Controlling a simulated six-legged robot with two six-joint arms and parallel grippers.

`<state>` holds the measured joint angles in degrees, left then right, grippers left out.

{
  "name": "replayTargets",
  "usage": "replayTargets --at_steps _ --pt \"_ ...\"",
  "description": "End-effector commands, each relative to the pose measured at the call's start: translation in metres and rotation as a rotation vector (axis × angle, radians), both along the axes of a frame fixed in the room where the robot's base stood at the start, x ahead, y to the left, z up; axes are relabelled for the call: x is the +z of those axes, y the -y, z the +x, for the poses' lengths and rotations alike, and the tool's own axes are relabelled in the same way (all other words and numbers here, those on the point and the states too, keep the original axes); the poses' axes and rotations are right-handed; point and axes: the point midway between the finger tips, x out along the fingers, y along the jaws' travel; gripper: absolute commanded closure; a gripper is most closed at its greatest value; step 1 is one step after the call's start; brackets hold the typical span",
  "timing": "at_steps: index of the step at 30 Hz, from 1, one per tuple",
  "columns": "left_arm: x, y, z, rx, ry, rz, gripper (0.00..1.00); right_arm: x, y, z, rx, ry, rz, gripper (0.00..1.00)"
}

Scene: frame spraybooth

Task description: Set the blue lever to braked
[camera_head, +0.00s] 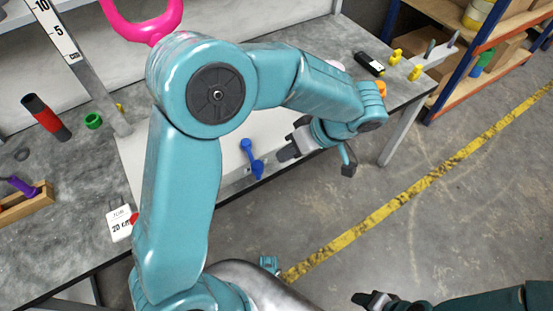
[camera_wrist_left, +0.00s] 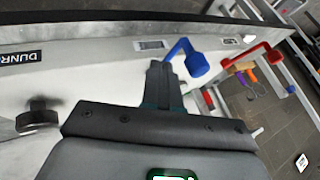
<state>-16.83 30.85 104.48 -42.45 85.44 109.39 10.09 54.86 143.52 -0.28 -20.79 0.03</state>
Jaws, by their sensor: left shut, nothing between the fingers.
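The blue lever (camera_head: 251,158) is on the front of the workbench, just left of my left gripper in the head view. In the left wrist view the blue lever (camera_wrist_left: 190,58) is bent, with a thick knob at its right end, next to a small label plate. My left gripper (camera_head: 287,153) is shut and empty, right beside the lever. Its fingers also show in the left wrist view (camera_wrist_left: 160,75), close to the lever; I cannot tell if they touch it. My right gripper (camera_head: 368,299) is low at the bottom right, far from the lever; its opening is unclear.
A red lever (camera_wrist_left: 250,62) is right of the blue one in the wrist view. A dark round knob (camera_wrist_left: 38,115) is at left. Floor at right is open.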

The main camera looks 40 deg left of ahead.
Motion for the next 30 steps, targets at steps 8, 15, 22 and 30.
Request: replayTargets --at_steps 8,15,22,30 --pt "0.000 -0.012 -0.025 0.002 0.005 -0.001 1.00 -0.007 0.000 0.000 0.000 0.000 0.000 0.44" --pt "0.001 -0.013 -0.026 0.002 0.004 -0.001 1.00 -0.007 0.000 0.000 0.000 0.000 0.000 0.44" --pt "-0.001 -0.014 -0.030 -0.036 0.005 -0.002 1.00 -0.013 0.000 0.000 0.000 0.000 0.000 0.44" --pt "-0.003 -0.028 -0.062 -0.323 0.007 -0.003 1.00 -0.041 0.000 0.000 0.000 0.000 0.000 0.44"
